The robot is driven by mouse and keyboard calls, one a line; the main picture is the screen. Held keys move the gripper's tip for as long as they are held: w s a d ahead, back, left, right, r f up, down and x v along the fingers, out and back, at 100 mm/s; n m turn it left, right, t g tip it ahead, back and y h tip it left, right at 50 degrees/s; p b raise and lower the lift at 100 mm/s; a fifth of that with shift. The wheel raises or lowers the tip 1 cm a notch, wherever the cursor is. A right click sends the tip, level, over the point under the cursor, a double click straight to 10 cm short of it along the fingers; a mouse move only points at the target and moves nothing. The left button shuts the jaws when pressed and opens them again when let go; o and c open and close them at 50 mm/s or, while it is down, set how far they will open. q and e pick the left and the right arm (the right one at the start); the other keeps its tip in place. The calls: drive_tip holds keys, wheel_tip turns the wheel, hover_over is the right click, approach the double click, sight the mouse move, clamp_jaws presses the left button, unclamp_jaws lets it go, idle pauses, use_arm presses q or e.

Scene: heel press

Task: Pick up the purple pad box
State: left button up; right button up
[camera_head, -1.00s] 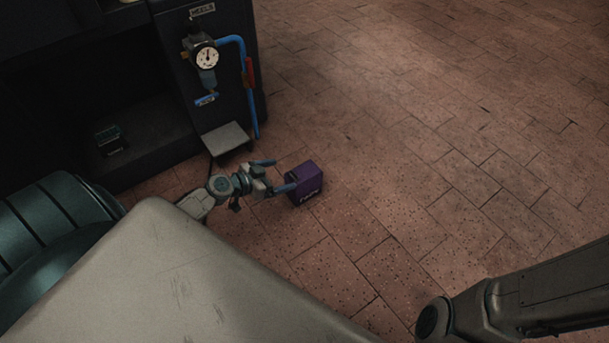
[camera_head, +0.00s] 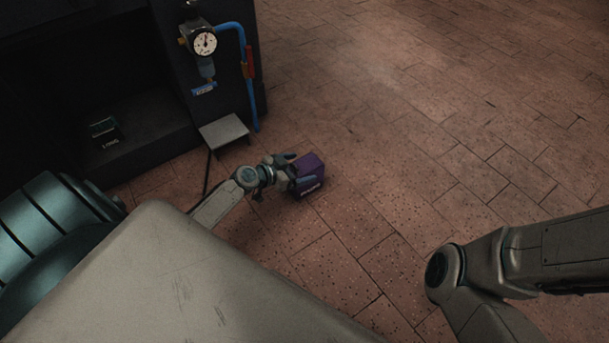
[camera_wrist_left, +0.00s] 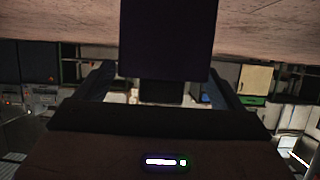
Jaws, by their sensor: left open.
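The purple pad box (camera_head: 309,165) sits on the brick-tiled floor in the head view, with pale lettering on its near side. My left gripper (camera_head: 300,172) is at the box, its fingers open and reaching along its left part. In the left wrist view the box (camera_wrist_left: 167,38) is a dark block between the two spread fingers of my left gripper (camera_wrist_left: 165,85). Whether the fingers touch the box cannot be told. In the head view part of my right arm shows at the lower right, but its gripper is out of view.
A dark machine (camera_head: 224,100) stands at upper left with a pressure gauge (camera_head: 204,43), a blue pipe (camera_head: 247,85) and a small grey step (camera_head: 223,131) near the box. A small dark box (camera_head: 105,131) lies in the machine's recess. The floor to the right is clear.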

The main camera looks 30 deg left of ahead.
use_arm(q)
drive_tip(key=shift+x, duration=1.45)
drive_tip(key=c, duration=1.3)
drive_tip(key=shift+r+p, duration=1)
drive_tip(key=shift+r, duration=0.65)
drive_tip(key=shift+s+r, duration=0.15)
drive_tip(key=shift+s, duration=0.05)
drive_tip(key=s+r+p, duration=0.1)
drive_tip(key=s, duration=1.4)
drive_tip(key=shift+s+r+p, duration=0.2)
drive_tip(key=shift+s+p, duration=0.1)
drive_tip(key=shift+s, duration=0.05)
